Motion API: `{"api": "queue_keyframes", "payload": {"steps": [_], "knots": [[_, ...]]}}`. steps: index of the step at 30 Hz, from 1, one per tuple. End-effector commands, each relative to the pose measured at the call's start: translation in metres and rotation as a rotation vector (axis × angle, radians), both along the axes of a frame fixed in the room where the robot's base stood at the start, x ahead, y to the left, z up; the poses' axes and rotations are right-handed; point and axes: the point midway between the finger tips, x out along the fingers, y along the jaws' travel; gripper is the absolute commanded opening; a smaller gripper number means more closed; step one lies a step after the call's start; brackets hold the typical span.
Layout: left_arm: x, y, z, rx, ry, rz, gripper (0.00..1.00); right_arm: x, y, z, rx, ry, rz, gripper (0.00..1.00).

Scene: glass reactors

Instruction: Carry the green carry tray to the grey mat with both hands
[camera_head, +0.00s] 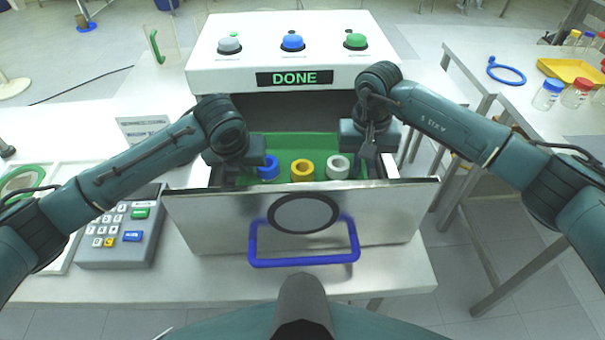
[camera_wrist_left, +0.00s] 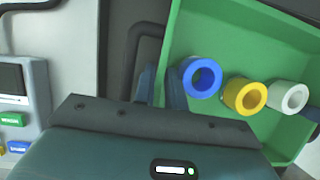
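My left gripper (camera_head: 252,170) is at the tray's left end. I cannot make out the grey mat.
The front panel (camera_head: 395,213) with a blue handle (camera_head: 304,262) stands before the tray. The machine top, with a DONE display (camera_head: 294,78), overhangs behind it. A keypad box (camera_head: 123,233) stands left. A right-hand table holds jars, a yellow tray (camera_head: 572,70) and a blue loop (camera_head: 507,74).

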Motion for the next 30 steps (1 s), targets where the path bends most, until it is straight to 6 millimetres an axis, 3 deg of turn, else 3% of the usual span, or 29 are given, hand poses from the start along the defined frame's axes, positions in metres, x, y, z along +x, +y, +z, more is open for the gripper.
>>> {"api": "queue_keyframes", "payload": {"steps": [4,22,30], "knots": [[0.000,0.000,0.000,0.000,0.000,0.000,0.00,0.000,0.000,0.000,0.000,0.000,0.000,0.00],[0.000,0.000,0.003,-0.001,-0.002,0.001,0.00,0.000,0.000,0.003,0.001,-0.001,0.000,0.00],[0.000,0.000,0.020,-0.001,-0.002,0.001,0.00,0.000,0.000,0.020,0.001,-0.001,0.000,0.00]]}}
